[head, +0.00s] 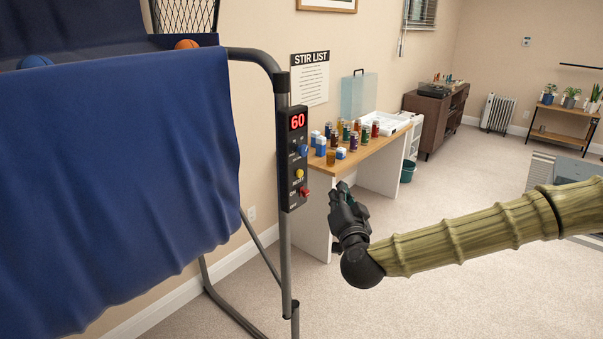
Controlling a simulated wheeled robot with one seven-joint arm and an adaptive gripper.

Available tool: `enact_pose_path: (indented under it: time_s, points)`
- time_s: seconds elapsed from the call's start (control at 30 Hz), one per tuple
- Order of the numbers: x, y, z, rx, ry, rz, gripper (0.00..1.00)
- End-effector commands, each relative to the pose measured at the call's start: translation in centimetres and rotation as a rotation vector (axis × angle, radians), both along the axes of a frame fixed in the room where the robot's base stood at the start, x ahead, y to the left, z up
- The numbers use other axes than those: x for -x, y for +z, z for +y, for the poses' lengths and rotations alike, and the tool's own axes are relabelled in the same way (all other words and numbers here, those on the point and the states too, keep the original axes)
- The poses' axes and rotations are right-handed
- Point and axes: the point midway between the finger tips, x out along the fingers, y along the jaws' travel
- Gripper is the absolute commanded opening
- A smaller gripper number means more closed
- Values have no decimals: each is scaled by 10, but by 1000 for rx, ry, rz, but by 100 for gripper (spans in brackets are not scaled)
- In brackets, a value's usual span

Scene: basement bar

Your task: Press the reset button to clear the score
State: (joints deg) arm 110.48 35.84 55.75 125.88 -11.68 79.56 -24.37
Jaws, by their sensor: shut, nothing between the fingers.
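A dark control panel (292,157) is fixed to the grey upright post of an arcade basketball frame. Its red display (297,121) reads 60. Below are a blue button (303,150), a yellow button (299,174) and a red control (304,192). The small labels are too blurred to tell which one is reset. My gripper (343,188) is dark, shut and empty, with its fingers pointing up and away. It shows to the right of the panel, about level with the red control, apart from it in the picture.
A blue cloth (120,190) covers the frame's left side; orange (186,44) and blue (36,61) balls lie above it. A wooden table (372,150) with several bottles stands behind my gripper. A dark cabinet (437,115) is farther back. Open carpet lies at front right.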

Motion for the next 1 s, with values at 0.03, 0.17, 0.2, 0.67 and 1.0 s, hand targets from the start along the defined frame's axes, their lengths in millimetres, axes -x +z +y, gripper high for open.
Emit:
enact_pose_path:
  time_s: [0.03, 0.17, 0.2, 0.67, 1.0]
  points:
    - [-2, 8, -4, -6, -10, -12, 0]
    - [-4, 18, -7, -13, -20, -29, 0]
    - [-4, 19, -7, -14, -22, -30, 0]
    - [-8, 19, -1, -13, -21, -29, 0]
    - [-29, 18, 28, -12, -20, -30, 0]
